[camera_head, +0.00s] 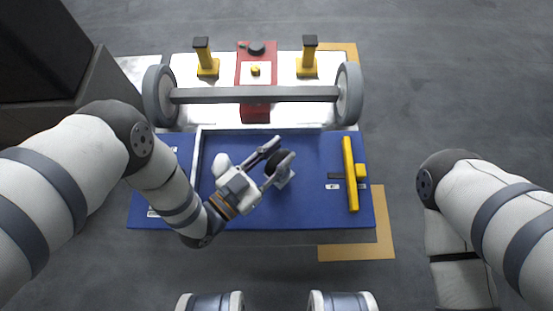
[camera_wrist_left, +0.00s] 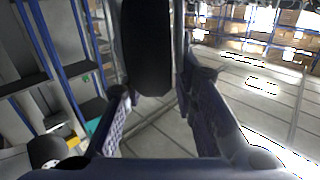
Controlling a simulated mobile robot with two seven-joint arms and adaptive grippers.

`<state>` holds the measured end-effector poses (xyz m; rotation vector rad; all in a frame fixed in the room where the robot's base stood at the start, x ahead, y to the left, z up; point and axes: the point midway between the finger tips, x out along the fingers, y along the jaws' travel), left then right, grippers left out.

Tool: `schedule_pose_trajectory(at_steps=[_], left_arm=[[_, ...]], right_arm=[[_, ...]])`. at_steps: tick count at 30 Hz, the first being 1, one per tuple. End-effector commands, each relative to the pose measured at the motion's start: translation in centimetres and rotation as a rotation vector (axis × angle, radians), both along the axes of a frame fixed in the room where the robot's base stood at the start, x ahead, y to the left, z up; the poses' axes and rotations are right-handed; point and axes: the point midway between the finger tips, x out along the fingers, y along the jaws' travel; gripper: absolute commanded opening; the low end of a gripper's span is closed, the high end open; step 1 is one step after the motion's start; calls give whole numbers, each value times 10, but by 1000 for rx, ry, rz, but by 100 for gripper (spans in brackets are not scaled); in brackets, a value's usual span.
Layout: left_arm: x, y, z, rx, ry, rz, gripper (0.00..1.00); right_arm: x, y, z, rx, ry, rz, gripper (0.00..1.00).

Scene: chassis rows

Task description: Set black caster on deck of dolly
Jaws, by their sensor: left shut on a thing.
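My left gripper (camera_head: 279,160) reaches in from the left and is shut on the black caster (camera_head: 282,161). A dark wheel and a pale grey bracket show between its fingers. In the left wrist view the black caster (camera_wrist_left: 147,45) stands as a tall dark wheel at the top, beyond the two fingers (camera_wrist_left: 158,105). The blue deck (camera_head: 312,210) lies below the gripper in the head view; I take it for the dolly's deck. Whether the caster touches it cannot be told. My right gripper is not in view.
A grey axle (camera_head: 250,94) with a large wheel at each end (camera_head: 348,93) spans the back. Two yellow posts (camera_head: 207,62) and a red block (camera_head: 256,106) stand there. A yellow bar (camera_head: 350,175) lies on the deck's right. A dark box (camera_head: 35,50) stands at upper left.

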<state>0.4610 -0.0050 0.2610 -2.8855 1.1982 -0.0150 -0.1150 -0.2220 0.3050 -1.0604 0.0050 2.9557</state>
Motion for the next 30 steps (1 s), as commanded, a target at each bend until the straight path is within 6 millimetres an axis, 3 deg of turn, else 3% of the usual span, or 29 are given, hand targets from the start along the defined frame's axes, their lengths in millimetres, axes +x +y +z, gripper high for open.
schedule_pose_trajectory(at_steps=[1,3,9,10,12,23,30], left_arm=[[-1,1,-16,0,4,1,0],[-1,1,-29,0,3,1,0],[-1,1,-29,1,1,0,0],[-1,1,-29,2,2,0,30],[-1,1,-29,2,2,0,46],[-6,6,-29,3,3,0,46],[-49,50,-26,3,3,1,46]], right_arm=[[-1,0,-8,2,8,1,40],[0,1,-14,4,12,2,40],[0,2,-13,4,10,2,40],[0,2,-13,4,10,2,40],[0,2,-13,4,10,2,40],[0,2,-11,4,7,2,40],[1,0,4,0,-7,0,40]])
